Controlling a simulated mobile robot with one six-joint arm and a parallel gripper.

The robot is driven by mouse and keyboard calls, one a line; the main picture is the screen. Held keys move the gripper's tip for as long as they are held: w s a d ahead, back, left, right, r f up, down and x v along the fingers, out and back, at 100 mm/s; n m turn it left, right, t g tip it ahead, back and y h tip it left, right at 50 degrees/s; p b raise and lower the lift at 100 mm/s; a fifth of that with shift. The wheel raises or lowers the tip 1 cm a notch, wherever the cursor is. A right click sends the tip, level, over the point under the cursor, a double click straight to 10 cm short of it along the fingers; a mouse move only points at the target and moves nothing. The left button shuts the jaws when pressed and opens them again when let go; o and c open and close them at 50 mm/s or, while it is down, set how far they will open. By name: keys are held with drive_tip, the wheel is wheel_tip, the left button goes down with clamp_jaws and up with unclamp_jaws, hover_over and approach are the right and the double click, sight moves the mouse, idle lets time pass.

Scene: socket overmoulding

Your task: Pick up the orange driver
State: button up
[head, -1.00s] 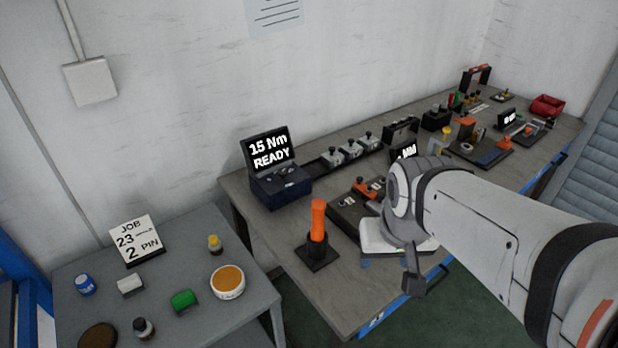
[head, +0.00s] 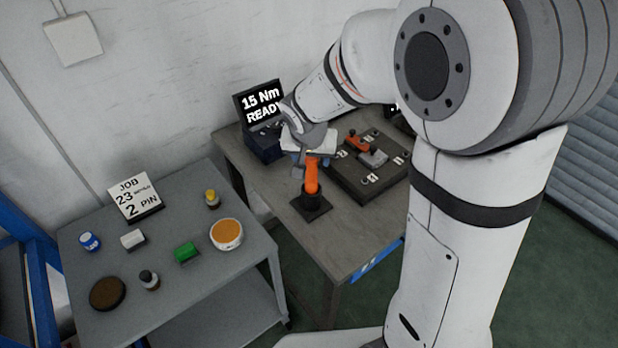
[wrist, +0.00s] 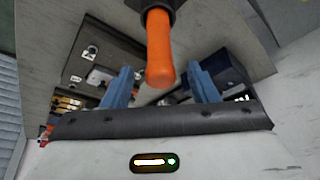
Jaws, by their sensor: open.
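The orange driver (head: 312,178) stands upright in a dark holder (head: 311,206) near the left end of the workbench. In the wrist view its rounded orange handle (wrist: 160,50) points toward my gripper, with its base in the dark holder at the top edge. My gripper (wrist: 160,92) is open. Its two blue fingers stand to the left and right of the handle's end in that view, with gaps on both sides. In the head view my gripper (head: 311,168) is at the top of the driver, and the fingers are partly hidden there.
A display box reading 15 Nm READY (head: 262,104) stands behind the driver. A dark fixture board (head: 375,190) lies just right of it. A lower grey side table (head: 200,285) with small containers and a job card (head: 134,195) is at left. My arm hides the bench's right side.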

sight(311, 181)
drive_tip(key=shift+p+x, duration=0.35)
drive_tip(key=shift+x, duration=1.9)
drive_tip(key=shift+w, duration=0.15)
clamp_jaws()
drive_tip(key=shift+r, duration=0.1)
